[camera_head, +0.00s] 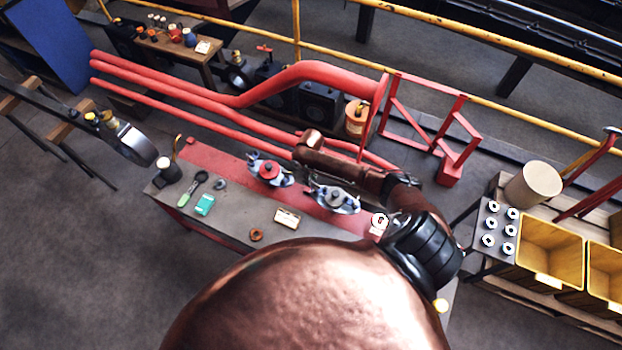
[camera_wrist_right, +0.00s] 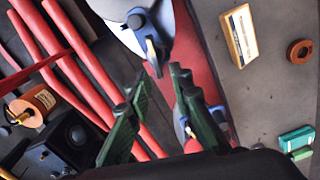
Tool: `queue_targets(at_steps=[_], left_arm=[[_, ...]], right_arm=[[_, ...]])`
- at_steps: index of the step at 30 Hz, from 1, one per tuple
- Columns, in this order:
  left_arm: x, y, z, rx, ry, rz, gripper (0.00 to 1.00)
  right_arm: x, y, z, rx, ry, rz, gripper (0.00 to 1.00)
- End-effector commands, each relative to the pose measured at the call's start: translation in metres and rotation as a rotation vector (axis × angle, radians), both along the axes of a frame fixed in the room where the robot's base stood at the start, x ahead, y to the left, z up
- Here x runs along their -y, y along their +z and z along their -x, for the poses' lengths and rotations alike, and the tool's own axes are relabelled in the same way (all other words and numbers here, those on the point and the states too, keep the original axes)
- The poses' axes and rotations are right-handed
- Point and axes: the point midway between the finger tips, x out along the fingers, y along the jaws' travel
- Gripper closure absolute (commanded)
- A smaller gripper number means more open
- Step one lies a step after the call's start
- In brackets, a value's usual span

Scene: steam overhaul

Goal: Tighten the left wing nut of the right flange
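The right flange (camera_head: 335,197) is a pale metal fitting on the red strip of the bench, and it also shows at the top of the right wrist view (camera_wrist_right: 122,14). Its left wing nut (camera_wrist_right: 150,50) stands on its near edge there, dark with a pale stud. My right gripper (camera_wrist_right: 158,80) is open, its green-padded fingers apart and pointing toward this wing nut. Nothing is between the fingers, and the nut looks just beyond the tips. My left gripper is not in view.
The left flange (camera_head: 269,172), with a red centre, lies close by; part shows behind a finger in the wrist view (camera_wrist_right: 182,127). A small box (camera_head: 287,217), brown ring (camera_head: 256,234) and teal box (camera_head: 205,205) lie on the bench. Red pipes (camera_head: 235,100) run behind.

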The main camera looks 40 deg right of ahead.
Motion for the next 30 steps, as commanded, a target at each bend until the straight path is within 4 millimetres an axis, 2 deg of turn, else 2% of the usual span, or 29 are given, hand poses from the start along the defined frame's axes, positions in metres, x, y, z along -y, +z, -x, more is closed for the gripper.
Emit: queue_targets(at_steps=[8, 20, 30], left_arm=[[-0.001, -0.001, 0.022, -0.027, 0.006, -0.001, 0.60], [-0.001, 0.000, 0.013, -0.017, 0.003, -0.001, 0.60], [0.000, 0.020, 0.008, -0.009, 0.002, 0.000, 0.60]], right_arm=[[0.000, 0.000, 0.001, -0.001, 0.000, 0.000, 1.00], [0.000, 0.000, 0.000, 0.000, -0.005, 0.000, 1.00], [0.003, 0.003, 0.000, -0.001, -0.135, -0.002, 1.00]])
